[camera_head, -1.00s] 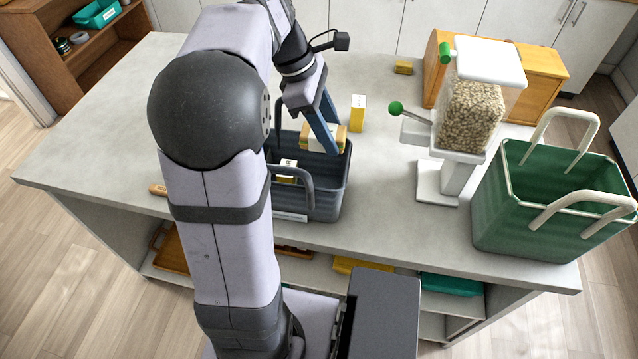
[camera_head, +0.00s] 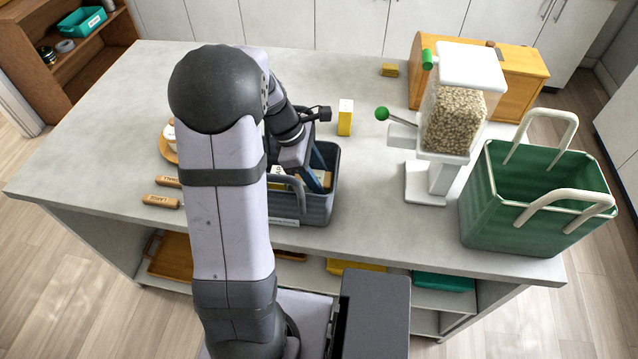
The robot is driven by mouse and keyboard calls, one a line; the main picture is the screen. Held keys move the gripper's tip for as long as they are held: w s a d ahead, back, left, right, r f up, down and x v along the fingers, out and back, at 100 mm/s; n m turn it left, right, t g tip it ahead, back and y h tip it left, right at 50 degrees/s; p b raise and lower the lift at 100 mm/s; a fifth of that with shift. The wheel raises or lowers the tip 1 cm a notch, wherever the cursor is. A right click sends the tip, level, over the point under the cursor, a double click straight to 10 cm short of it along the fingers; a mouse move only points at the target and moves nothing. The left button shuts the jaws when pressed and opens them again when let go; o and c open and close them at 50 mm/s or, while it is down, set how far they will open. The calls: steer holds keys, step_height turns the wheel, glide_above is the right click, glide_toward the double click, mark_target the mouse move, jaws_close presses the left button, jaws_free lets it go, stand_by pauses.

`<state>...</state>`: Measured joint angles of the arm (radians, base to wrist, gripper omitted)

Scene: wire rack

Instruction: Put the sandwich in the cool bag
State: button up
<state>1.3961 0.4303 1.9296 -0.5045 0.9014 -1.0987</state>
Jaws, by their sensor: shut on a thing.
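A dark blue-grey open bag (camera_head: 318,208) with a loop handle and a pale label stands at the table's front; it may be the cool bag. My gripper (camera_head: 316,184) reaches down into it, with its blue fingers below the rim. It is shut on the sandwich (camera_head: 327,178), of which only a small tan part shows between finger and bag wall. The rest is hidden by my arm and the fingers. Whether the sandwich touches the bag's floor cannot be told. A green bag (camera_head: 500,215) with cream handles stands open at the right.
A grain dispenser (camera_head: 455,120) with a green-knobbed lever stands between the bags. A yellow-and-white carton (camera_head: 345,117) stands behind the dark bag. Wooden handles (camera_head: 161,201) lie left of my arm.

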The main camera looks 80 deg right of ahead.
steer(key=shift+f, duration=1.5)
steer(key=shift+f, duration=0.15)
steer(key=shift+f, duration=0.35)
steer(key=shift+f, duration=0.1)
steer(key=o, duration=1.1)
steer(key=shift+r, duration=0.35)
steer(key=b+v, duration=0.1)
steer(key=v, duration=1.1)
steer(key=shift+r, duration=0.25)
